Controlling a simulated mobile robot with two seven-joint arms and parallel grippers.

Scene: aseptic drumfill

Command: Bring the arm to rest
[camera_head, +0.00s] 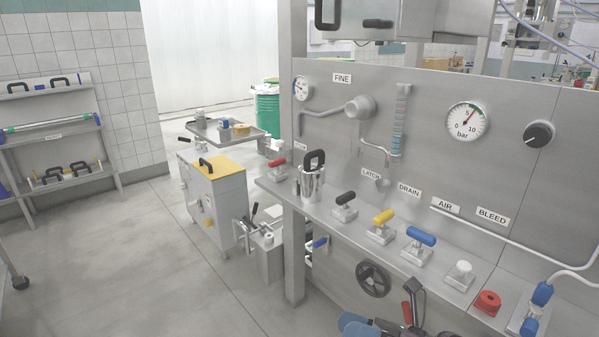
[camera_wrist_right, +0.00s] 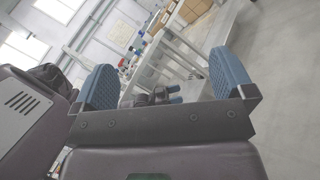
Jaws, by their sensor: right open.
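My right gripper (camera_head: 357,325) shows at the bottom edge of the head view, below the handwheel, with its blue finger pads partly cut off by the frame. In the right wrist view the two blue pads of the gripper (camera_wrist_right: 165,82) stand wide apart. The gripper is open and nothing is held between the pads. A dark shape with small blue tips (camera_wrist_right: 150,97) shows beyond the pads; I cannot tell what it is. My left gripper is not seen in the head view.
The steel panel (camera_head: 480,95) carries a shelf with a steel vessel (camera_head: 312,185) and coloured handles, including yellow (camera_head: 383,216) and blue (camera_head: 421,236). A handwheel (camera_head: 373,279) sits below. A yellow-topped cabinet (camera_head: 215,190) stands left of it. The floor (camera_head: 130,260) at the left is clear.

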